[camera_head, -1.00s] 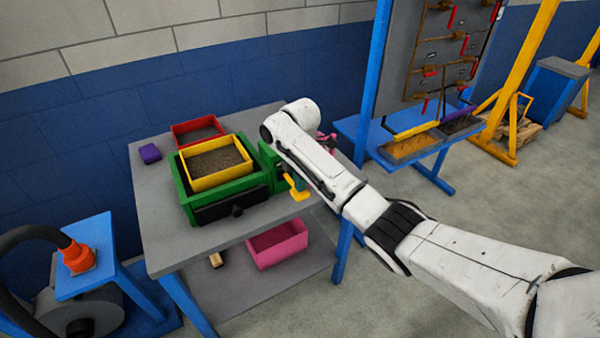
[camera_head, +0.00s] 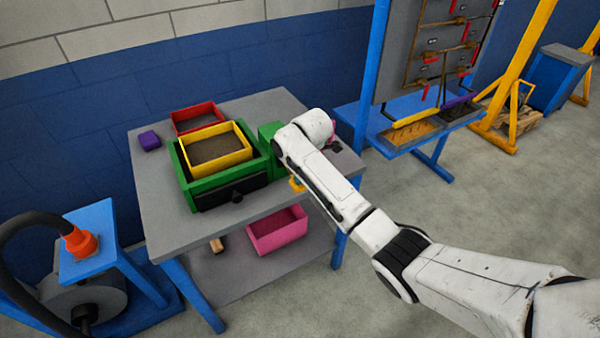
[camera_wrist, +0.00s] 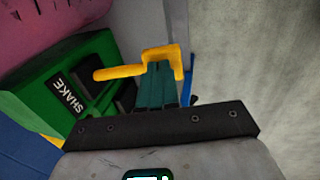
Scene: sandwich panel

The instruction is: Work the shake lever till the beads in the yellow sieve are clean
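The yellow sieve (camera_head: 217,171) sits in the green shaker frame (camera_head: 190,194) on the grey table. A flat grey-brown layer fills it; single beads are too small to tell. The yellow shake lever (camera_head: 297,184) is at the frame's right side, mostly hidden by my arm. In the wrist view the lever (camera_wrist: 118,73) sticks out beside a green housing with a SHAKE label (camera_wrist: 68,97). My gripper (camera_wrist: 158,70) has its teal fingers close together at the lever, hiding part of it, and appears shut on it. The head view mostly hides my gripper.
A red tray (camera_head: 196,115) stands behind the sieve and a purple block (camera_head: 149,139) lies at the back left. A pink bin (camera_head: 277,233) is on the lower shelf. A blue bench with a panel (camera_head: 425,60) stands to the right. The table's left part is clear.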

